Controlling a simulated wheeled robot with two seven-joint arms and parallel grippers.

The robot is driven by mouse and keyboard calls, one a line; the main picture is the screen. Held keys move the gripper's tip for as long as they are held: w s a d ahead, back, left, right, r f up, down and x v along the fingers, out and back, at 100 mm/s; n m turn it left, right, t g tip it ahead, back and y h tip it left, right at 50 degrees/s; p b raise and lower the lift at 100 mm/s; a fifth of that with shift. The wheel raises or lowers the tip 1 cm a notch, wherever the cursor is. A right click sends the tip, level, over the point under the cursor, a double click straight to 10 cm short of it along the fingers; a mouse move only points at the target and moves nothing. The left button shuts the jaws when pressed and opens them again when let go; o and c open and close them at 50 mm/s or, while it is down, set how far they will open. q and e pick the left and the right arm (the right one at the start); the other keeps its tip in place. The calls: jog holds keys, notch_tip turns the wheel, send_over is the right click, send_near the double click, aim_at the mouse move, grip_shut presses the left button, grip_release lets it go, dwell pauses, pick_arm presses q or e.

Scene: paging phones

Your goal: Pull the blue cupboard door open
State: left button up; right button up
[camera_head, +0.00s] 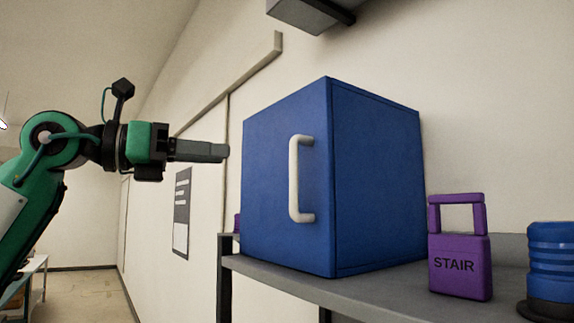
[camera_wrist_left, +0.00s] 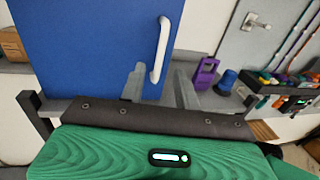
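The blue cupboard (camera_head: 378,180) stands on a grey shelf, and its door (camera_head: 268,200) appears shut. A white vertical bar handle (camera_head: 294,180) is fixed near the door's right edge. My left gripper (camera_head: 222,152) is left of the door in the head view, level with the handle's upper part and apart from it. The left wrist view shows its two fingers (camera_wrist_left: 160,82) spread apart with nothing held. There the handle (camera_wrist_left: 160,50) appears beyond the fingers, roughly between them, in front of the blue door (camera_wrist_left: 85,45). My right gripper is in neither view.
The grey shelf (camera_head: 300,283) carries a purple padlock-shaped block marked STAIR (camera_head: 460,265) and a blue ribbed cylinder (camera_head: 550,265) right of the cupboard. A dark grey fixture (camera_head: 310,12) hangs above. The space left of the door looks clear apart from my arm.

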pick_arm(q)
jog(key=p+x, duration=0.2)
jog(key=x, duration=0.2)
jog(key=p+x, duration=0.2)
jog(key=x, duration=0.3)
jog(key=p+x, duration=0.2)
jog(key=x, duration=0.2)
jog(key=shift+s+d+r, duration=0.15)
jog(key=shift+d, duration=0.35)
jog(key=shift+c, duration=0.4)
grip_shut()
